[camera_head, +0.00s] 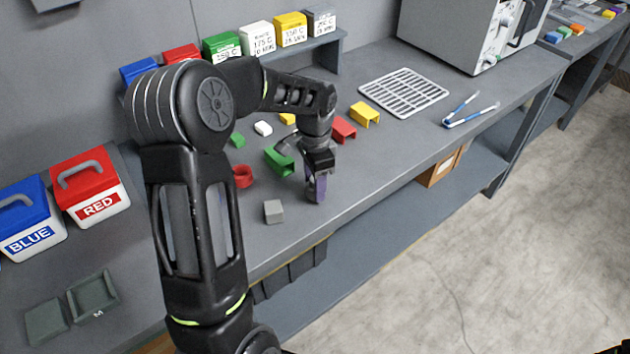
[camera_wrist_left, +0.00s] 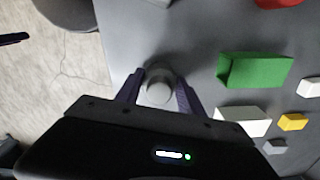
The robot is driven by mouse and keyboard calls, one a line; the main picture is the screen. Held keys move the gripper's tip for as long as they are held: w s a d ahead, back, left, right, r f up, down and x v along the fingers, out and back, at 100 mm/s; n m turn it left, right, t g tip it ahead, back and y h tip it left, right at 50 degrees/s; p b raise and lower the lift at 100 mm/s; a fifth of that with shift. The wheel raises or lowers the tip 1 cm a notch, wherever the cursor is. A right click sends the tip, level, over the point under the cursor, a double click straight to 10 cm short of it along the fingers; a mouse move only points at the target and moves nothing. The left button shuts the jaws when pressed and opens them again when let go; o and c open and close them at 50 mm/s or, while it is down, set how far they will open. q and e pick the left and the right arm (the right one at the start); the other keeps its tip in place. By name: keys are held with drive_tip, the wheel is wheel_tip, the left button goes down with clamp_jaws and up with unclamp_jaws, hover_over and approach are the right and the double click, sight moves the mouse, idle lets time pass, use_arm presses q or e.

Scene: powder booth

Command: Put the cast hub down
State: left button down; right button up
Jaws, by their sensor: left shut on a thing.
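The cast hub (camera_wrist_left: 158,88) is a small grey round piece between the purple fingers of my left gripper (camera_wrist_left: 160,92) in the left wrist view. The gripper is shut on it. In the head view my left gripper (camera_head: 316,190) points down at the grey bench (camera_head: 365,175), near its front edge. The hub is hidden behind the fingers there. I cannot tell whether it touches the bench.
A grey block (camera_head: 274,211), a red ring (camera_head: 243,176) and a green channel piece (camera_head: 280,160) lie left of the gripper. Red (camera_head: 343,128) and yellow (camera_head: 364,113) channel pieces lie behind. A wire rack (camera_head: 403,92) and tongs (camera_head: 470,110) are further right. Bench right of the gripper is clear.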

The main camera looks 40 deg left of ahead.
use_arm(q)
drive_tip(key=c, duration=0.7)
unclamp_jaws()
drive_tip(key=shift+f, duration=0.1)
wheel_tip(320, 180, up, 12)
drive_tip(key=shift+r+b, duration=0.2)
drive_tip(key=shift+b, duration=0.4)
idle(0.3)
